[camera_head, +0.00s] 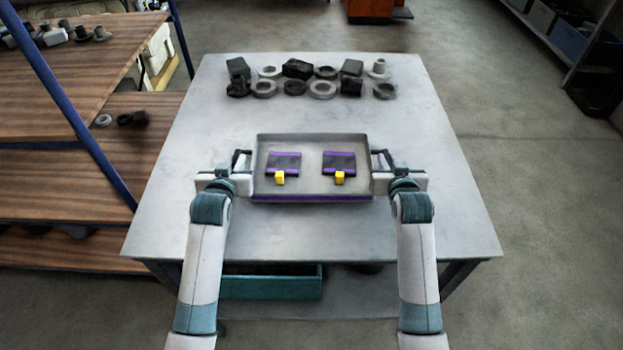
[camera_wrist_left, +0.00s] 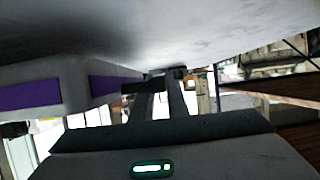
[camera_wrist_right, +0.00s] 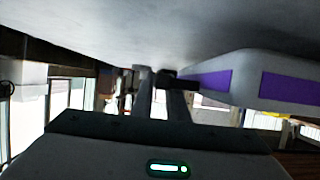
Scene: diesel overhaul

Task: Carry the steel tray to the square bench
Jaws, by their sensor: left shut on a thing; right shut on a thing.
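The steel tray (camera_head: 311,188) is a shallow grey box with a purple stripe along its front, at the front middle of the grey square bench (camera_head: 320,228). In it lie two dark pads with purple edges, a left one (camera_head: 284,162) and a right one (camera_head: 339,162), each with a yellow block at its front. My left gripper (camera_head: 243,163) is shut on the tray's left side and my right gripper (camera_head: 380,162) on its right side. The tray's purple-striped wall shows in the left wrist view (camera_wrist_left: 75,88) and the right wrist view (camera_wrist_right: 245,80). I cannot tell whether the tray touches the bench.
Two rows of dark blocks and rings (camera_head: 310,80) stand at the back of the bench. A wooden shelf unit (camera_head: 75,75) with blue posts is close on the left. A teal box (camera_head: 270,282) sits below the bench. Floor on the right (camera_head: 500,150) is clear.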

